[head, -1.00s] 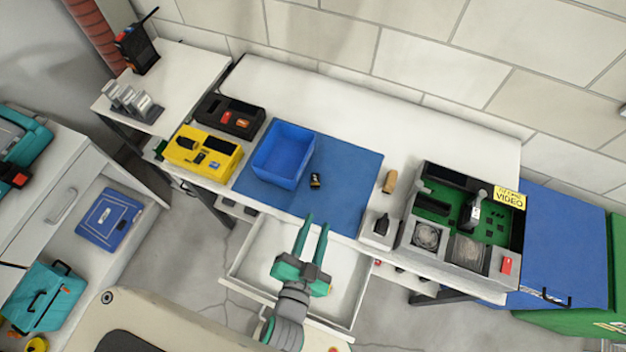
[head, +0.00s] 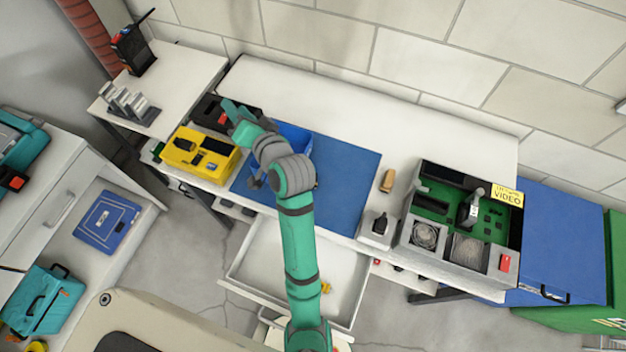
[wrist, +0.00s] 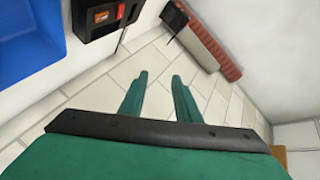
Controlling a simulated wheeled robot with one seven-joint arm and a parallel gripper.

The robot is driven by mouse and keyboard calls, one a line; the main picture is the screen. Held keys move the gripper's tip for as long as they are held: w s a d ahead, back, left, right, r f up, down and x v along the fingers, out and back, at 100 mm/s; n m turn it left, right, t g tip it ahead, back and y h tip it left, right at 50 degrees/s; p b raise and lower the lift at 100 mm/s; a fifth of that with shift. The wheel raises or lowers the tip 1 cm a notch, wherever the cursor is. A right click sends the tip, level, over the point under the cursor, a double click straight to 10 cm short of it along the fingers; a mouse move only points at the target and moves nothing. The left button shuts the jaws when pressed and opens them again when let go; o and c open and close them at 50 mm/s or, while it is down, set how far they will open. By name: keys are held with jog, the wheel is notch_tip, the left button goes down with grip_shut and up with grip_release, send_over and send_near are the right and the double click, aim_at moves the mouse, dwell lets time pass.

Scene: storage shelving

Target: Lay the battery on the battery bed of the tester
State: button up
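My gripper (head: 232,110) is over the left part of the bench, above the black box (head: 207,105). In the wrist view its two fingers (wrist: 158,95) are apart with nothing between them. The black box also shows in the wrist view, with its red and orange parts (wrist: 108,14). A yellow unit (head: 185,163) with black parts on top stands in front of the black box. I cannot tell which unit is the tester. No battery can be made out for certain; my arm hides part of the blue mat (head: 345,185).
My arm covers part of the blue bin (head: 297,138). A grey case with a green board (head: 458,222) stands at the right, and a small tan item (head: 388,180) lies beside the mat. A drawer (head: 250,265) is open below, holding a small yellow-orange item (head: 326,287). The bench's back strip is clear.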

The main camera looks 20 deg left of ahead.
jog(key=d+f+n+g+h, duration=0.1)
jog(key=d+f+g+h, duration=0.1)
jog(key=d+f+h, duration=0.2)
jog(key=d+f+n+g+h, duration=0.1)
jog(key=d+f+g+h, duration=0.2)
jog(key=d+f, duration=0.3)
jog(key=s+d+f+n+g+h, duration=0.1)
jog(key=d+f+h, duration=0.4)
jog(key=d, duration=0.5)
jog(key=shift+d+f+n+g, duration=0.1)
jog(key=shift+n+g, duration=0.3)
jog(key=shift+g, duration=0.3)
jog(key=shift+w+a+f, duration=0.1)
jog(key=shift+a+f, duration=0.05)
jog(key=shift+f, duration=1.45)
jog(key=shift+a+f, duration=0.15)
jog(key=shift+f, duration=1.4)
jog(key=shift+c, duration=0.6)
grip_shut()
